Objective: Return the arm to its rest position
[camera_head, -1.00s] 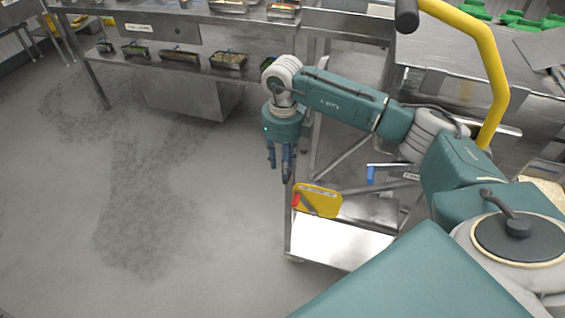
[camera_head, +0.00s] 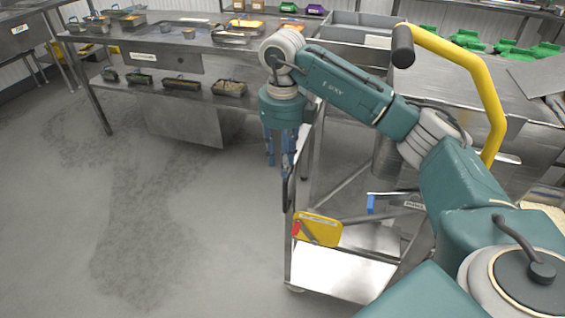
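My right arm, green-teal with pale joints, reaches in from the right side and bends down at its wrist. My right gripper (camera_head: 279,172) hangs pointing down beside the metal cart, above the grey floor. Its two blue-dark fingers show a gap between them, with nothing seen in it. My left gripper is not in view.
A metal cart (camera_head: 335,277) with a yellow-and-red item (camera_head: 317,229) stands below the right gripper. A steel table (camera_head: 190,62) with pans stands at the back. A yellow handle (camera_head: 488,90) rises at right. The left floor (camera_head: 130,200) is clear.

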